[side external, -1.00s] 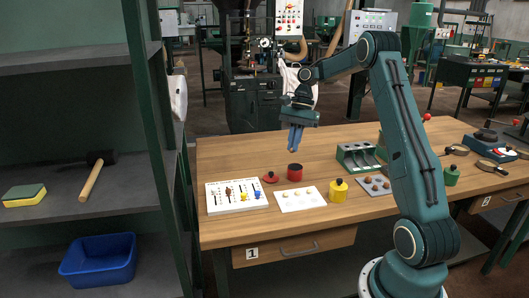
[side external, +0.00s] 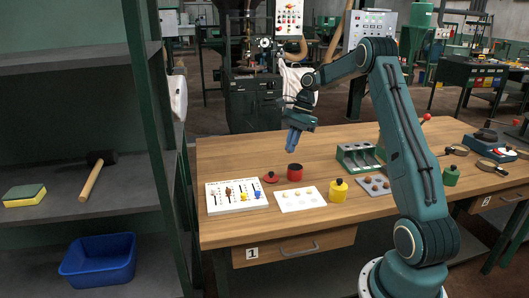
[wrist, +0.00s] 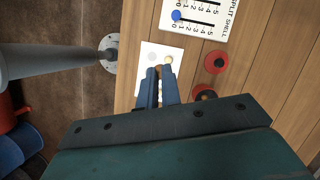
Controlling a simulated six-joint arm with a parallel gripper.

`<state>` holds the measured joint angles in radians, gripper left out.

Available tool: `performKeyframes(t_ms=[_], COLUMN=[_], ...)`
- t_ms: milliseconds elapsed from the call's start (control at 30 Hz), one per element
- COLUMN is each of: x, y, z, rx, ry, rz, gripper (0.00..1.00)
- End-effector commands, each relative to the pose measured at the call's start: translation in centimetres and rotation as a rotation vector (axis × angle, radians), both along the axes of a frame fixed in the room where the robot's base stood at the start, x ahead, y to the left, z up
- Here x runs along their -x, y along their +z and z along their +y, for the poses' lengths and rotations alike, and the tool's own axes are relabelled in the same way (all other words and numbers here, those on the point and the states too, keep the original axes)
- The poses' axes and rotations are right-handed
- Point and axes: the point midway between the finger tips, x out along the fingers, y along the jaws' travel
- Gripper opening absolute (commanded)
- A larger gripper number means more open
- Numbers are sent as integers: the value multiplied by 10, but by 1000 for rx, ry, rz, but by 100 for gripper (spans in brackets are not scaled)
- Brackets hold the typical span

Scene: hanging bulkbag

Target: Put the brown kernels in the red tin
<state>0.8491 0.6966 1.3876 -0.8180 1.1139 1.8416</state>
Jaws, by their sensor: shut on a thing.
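Brown kernels (side external: 376,183) sit in a grey tray (side external: 366,191) right of the yellow tin. A white card (side external: 310,203) with pale kernels lies in front of the red tin. My gripper (side external: 293,141) is above the bench behind the red tin, tilted, fingers downward. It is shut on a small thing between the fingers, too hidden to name.
A printed board (side external: 237,195) with coloured sliders is at the left bench end. The yellow tin (side external: 338,191), a green rack (side external: 357,158) and a green tin (side external: 451,176) stand to the right. The bench's back left is clear.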

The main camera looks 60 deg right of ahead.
Motion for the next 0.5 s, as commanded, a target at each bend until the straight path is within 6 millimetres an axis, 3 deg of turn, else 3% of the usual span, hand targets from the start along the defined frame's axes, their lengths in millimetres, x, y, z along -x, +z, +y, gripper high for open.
performKeyframes(t_ms=[233, 500], x=[-20, -29], y=[-30, -57], z=[-51, -110], rx=[8, 8], ry=[-468, -935], rz=[11, -2], gripper=[0, 0])
